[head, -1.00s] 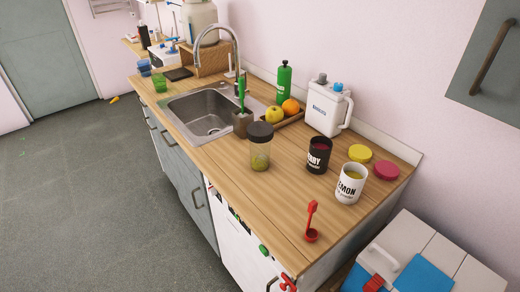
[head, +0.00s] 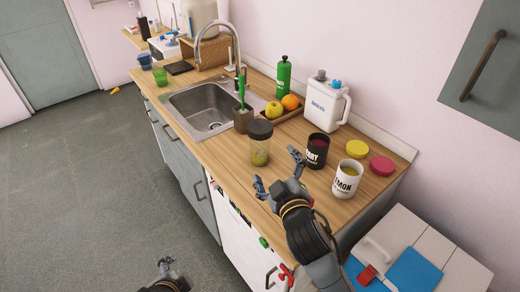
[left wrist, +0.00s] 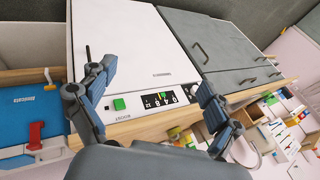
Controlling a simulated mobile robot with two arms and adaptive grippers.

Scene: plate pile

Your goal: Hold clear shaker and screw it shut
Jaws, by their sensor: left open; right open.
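The clear shaker (head: 260,153) stands upright on the wooden counter, with a dark lid (head: 261,129) on its top and something yellow-green in its lower part. I cannot tell whether the lid is screwed tight. My right gripper (head: 276,170) is open and empty, over the counter just in front of the shaker and apart from it. My left gripper (head: 165,266) is low at the bottom edge of the head view, partly cut off, away from the counter. The left wrist view shows its fingers (left wrist: 152,97) spread and empty; the shaker is not seen there.
A dark tub (head: 317,152) and a white lemon tub (head: 347,178) stand open right of the shaker. Yellow (head: 357,149) and red (head: 382,166) lids lie behind them. A brush holder (head: 243,119) and sink (head: 207,108) are to the left. A white jug (head: 325,106) stands behind.

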